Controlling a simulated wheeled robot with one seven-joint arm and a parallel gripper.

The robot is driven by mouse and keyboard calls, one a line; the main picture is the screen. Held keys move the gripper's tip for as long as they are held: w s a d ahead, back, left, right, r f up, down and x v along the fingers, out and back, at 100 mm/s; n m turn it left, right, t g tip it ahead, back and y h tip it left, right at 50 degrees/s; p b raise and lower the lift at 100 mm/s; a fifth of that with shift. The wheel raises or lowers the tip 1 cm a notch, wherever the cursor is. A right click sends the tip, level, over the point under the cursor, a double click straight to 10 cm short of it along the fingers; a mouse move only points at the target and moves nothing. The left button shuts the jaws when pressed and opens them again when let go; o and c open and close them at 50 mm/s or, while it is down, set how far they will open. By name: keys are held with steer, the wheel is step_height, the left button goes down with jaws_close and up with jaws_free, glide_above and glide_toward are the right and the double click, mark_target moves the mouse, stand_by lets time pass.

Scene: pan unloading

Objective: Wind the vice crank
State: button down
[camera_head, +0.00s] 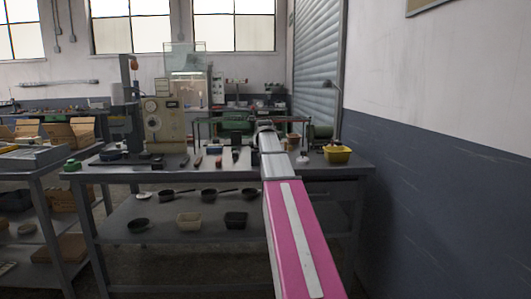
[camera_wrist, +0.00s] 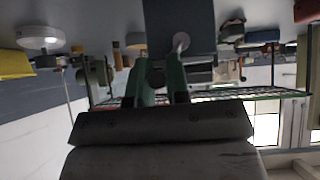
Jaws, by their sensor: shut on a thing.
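A green vice (camera_head: 237,123) stands at the back of the workbench in the head view, just left of the end of my arm. My gripper (camera_wrist: 157,72) shows in the wrist view, with its two fingers close together below a large dark block (camera_wrist: 165,15). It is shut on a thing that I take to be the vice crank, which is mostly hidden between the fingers. A small rounded grey piece (camera_wrist: 181,41) shows beside the fingertips. The crank's angle cannot be made out. In the head view my arm hides the crank and the fingers.
The grey workbench (camera_head: 225,174) holds a gauge machine (camera_head: 160,119) at left and several hand tools in front. A yellow bin (camera_head: 338,154) and a lamp stand right of my arm. Pans and trays lie on the lower shelf (camera_head: 165,235). A wall is close on the right.

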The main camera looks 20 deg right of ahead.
steer(key=shift+w+a+r+n+g+h, duration=0.1)
steer(key=shift+a+n+g+h, duration=0.1)
steer(key=shift+a+n+h, duration=0.4)
steer(key=shift+w+a+r+n+g+h, duration=0.1)
steer(key=shift+a+n+g+h, duration=0.1)
steer(key=shift+h, duration=0.7)
steer(key=c, duration=1.1)
jaws_free()
steer(key=v, duration=1)
steer(key=shift+s+a+r, duration=0.2)
steer(key=shift+a, duration=0.05)
